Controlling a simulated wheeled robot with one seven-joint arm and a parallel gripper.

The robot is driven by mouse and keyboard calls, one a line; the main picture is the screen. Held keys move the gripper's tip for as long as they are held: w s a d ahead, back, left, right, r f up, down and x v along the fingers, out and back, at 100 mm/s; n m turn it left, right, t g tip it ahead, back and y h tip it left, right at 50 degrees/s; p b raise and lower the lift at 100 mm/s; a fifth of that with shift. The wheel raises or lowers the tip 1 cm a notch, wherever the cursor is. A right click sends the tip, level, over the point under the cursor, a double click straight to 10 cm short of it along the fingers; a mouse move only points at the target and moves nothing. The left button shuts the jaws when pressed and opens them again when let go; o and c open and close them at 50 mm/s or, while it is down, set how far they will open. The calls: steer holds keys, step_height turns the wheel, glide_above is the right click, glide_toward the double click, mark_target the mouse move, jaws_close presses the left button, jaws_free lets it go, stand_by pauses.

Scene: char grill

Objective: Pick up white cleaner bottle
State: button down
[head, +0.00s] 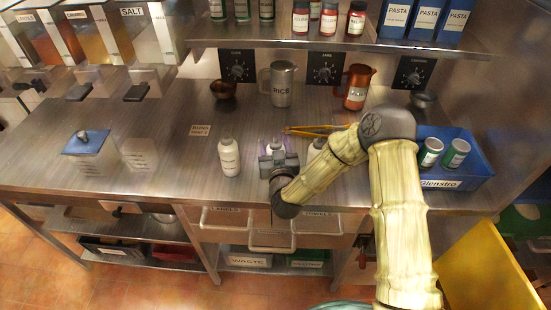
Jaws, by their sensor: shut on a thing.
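A white cleaner bottle (275,145) stands upright on the steel counter, the middle one of a row of white bottles. My gripper (276,159) is in front of it and shut on it. The bottle's lower part is hidden behind my gripper. Another white bottle (229,157) stands to the left, apart from my gripper. A third white bottle (317,147) stands to the right, partly hidden by my arm. I cannot tell whether the held bottle still touches the counter.
Orange-handled tongs (305,131) lie behind the bottles. A steel RICE jug (282,84), a copper jug (357,88) and a dark bowl (223,89) stand farther back. A blue crate (478,183) with cans is at right. A blue-lidded container (86,144) is at left. A shelf overhangs the back.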

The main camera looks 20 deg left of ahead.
steer(key=shift+r, duration=0.1)
step_height(320, 180, up, 10)
steer(key=shift+f+b, duration=0.1)
steer(key=shift+b, duration=0.65)
